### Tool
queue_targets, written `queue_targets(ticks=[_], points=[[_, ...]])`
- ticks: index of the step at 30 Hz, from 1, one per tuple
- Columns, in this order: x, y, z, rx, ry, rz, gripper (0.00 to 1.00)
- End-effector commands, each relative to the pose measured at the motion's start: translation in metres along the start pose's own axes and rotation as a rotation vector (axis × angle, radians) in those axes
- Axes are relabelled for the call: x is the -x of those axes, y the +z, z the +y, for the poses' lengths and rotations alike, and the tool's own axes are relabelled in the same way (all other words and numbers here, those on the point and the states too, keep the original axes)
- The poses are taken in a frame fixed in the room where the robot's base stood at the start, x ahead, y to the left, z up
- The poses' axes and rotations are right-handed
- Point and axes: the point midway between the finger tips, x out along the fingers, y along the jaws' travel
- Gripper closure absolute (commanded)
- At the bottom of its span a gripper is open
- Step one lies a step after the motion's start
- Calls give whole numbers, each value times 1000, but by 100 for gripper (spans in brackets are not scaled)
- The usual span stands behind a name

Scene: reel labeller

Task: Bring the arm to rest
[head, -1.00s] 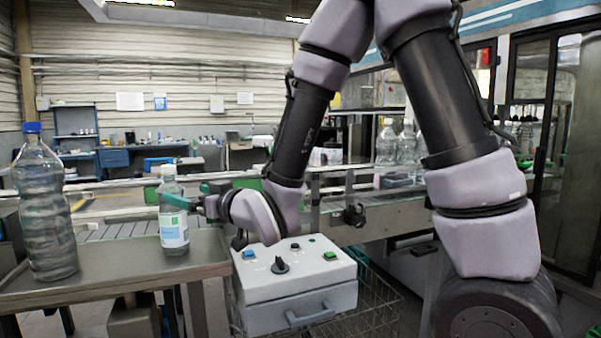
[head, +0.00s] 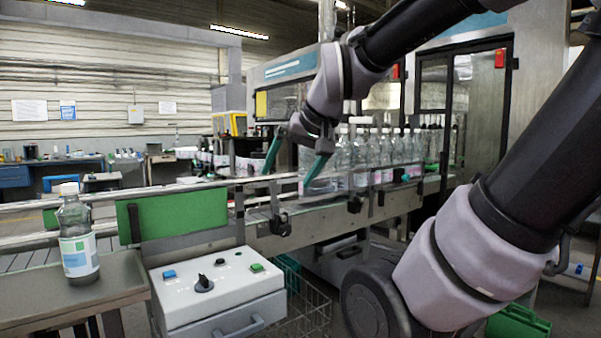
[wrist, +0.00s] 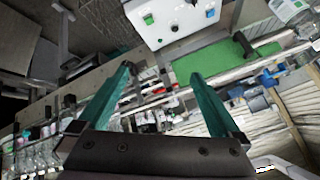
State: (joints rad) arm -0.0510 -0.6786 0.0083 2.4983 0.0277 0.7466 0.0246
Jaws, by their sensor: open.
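My gripper (head: 294,160) is raised in the head view, its two green fingers apart and nothing between them. It hangs in front of the row of clear bottles (head: 375,155) on the conveyor, above the rail. In the wrist view my gripper (wrist: 165,95) also shows its fingers spread and empty. My arm reaches in from the right side of the head view, bent at the elbow.
A bottle with a white cap and label (head: 77,240) stands upright on the metal side table (head: 100,288) at left. A control box (head: 218,285) with buttons and a knob sits beside it. A green panel (head: 172,216) is on the rail. A wire basket (head: 308,305) is below.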

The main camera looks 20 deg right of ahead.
Motion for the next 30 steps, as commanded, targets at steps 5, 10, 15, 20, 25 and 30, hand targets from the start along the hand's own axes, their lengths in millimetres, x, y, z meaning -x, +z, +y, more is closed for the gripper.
queue_targets(ticks=[5,10,15,20,25,30], points=[[22,19,13,-70,19,-51,0],[24,22,14,-77,21,-62,0],[24,22,14,-77,20,-61,0],[24,22,14,-76,20,-61,0],[24,22,14,-76,20,-61,0],[23,22,14,-76,20,-61,0]])
